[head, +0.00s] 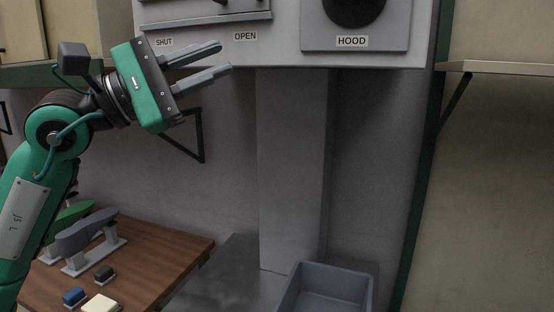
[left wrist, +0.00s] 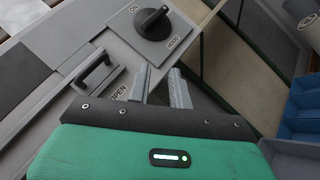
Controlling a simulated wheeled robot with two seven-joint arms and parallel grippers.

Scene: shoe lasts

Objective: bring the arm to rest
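My left gripper (head: 225,57) is raised at the upper left in the head view, in front of the grey wall and just below the panel labels. Its two grey fingers are apart with nothing between them. In the left wrist view the fingers (left wrist: 159,80) also stand apart and empty, with the control panel (left wrist: 105,40) beyond them. I cannot tell whether they touch the panel. My right arm and gripper are not in view.
A panel with SHUT, OPEN and HOOD labels and a black knob (left wrist: 152,22) is close by. Below are a wooden table (head: 180,243) with a grey shoe last (head: 85,232), a green one (head: 70,215), small blocks, and a grey bin (head: 330,272). A shelf (head: 500,68) is at right.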

